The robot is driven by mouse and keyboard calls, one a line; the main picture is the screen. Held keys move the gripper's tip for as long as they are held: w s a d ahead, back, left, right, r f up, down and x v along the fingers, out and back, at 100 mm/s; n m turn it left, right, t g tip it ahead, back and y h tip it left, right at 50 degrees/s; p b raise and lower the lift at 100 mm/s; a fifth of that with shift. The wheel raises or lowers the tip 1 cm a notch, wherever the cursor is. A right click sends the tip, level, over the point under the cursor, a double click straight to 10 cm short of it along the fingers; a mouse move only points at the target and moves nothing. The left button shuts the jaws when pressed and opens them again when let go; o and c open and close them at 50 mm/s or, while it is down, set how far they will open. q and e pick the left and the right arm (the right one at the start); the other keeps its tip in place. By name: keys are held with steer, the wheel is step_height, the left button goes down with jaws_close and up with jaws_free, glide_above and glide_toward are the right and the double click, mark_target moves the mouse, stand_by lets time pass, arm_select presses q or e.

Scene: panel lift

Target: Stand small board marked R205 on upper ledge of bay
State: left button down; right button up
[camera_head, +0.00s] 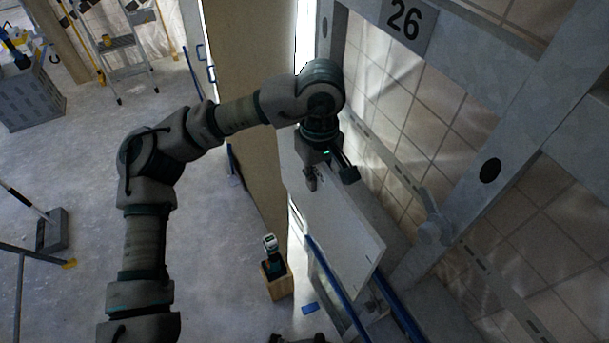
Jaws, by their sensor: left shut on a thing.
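A pale flat board (335,225) hangs at the middle right, tilted, with its broad face toward me; I cannot read any marking on it. My left gripper (331,177) is shut on the board's upper edge, one finger on each side. The bay is a grey metal frame with the number plate 26 (405,18) at its top. A grey ledge (397,246) of the bay shows just behind the board's right end. Whether the board touches the ledge is hidden.
Blue bars (338,285) stand below the board. A tan panel (245,100) rises left of the bay. A wooden box with a tool (276,281) stands on the floor. A stepladder (118,45) and a grey crate (32,97) are far left. The floor between is mostly clear.

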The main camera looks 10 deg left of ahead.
arm_select(q)
steer(key=w+d+f+p, duration=0.1)
steer(key=w+d+p, duration=0.2)
steer(key=w+d, duration=0.2)
steer(key=d, duration=0.3)
steer(key=shift+w+d+f+p, duration=0.15)
steer(key=shift+w+d+p, duration=0.1)
steer(key=shift+w+p, duration=0.1)
arm_select(e)
steer(key=r, duration=0.2)
steer(key=d+r, duration=0.1)
steer(key=shift+w+r, duration=0.2)
steer(key=shift+r, duration=0.15)
arm_select(q)
steer(key=shift+s+d, duration=0.25)
steer(key=shift+d, duration=0.1)
arm_select(e)
steer(key=shift+a, duration=0.5)
arm_select(q)
steer(key=shift+a+f, duration=0.1)
steer(key=shift+a, duration=0.25)
arm_select(e)
steer(key=shift+d+f, duration=0.1)
steer(key=shift+d, duration=0.15)
